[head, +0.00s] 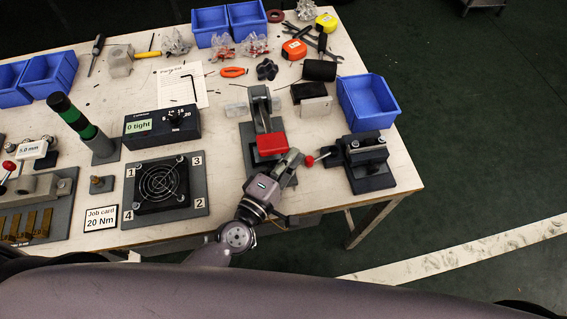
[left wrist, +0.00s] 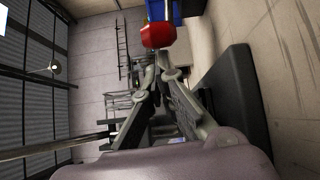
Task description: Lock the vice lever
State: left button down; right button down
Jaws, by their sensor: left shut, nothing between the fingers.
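The vice (head: 368,162) is a dark block on a dark base plate at the right front of the table. Its lever ends in a red ball knob (head: 310,160) that points left toward my left gripper. My left gripper (head: 297,157) is shut and empty, with its fingertips just left of the knob. In the left wrist view the red knob (left wrist: 158,35) lies just past the closed fingertips (left wrist: 161,62). I cannot tell whether they touch it. My right gripper is not in view.
A fixture with a red block (head: 270,143) stands just behind my left gripper. A blue bin (head: 367,102) is behind the vice. A fan on a plate (head: 190,206) and a black box marked "0 tight" (head: 162,124) stand to the left. The table's right edge is near the vice.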

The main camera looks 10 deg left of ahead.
pick_arm(q)
jog(key=shift+w, duration=0.1)
jog(key=shift+d, duration=0.1)
dwell(0.3)
jog(key=shift+s+d+n+y, duration=0.1)
jog(key=shift+s+n+y, duration=0.2)
jog(key=shift+y, duration=0.2)
jog(key=shift+s+t+p, duration=0.1)
jog(key=shift+t+p, duration=0.2)
jog(key=shift+p, duration=0.1)
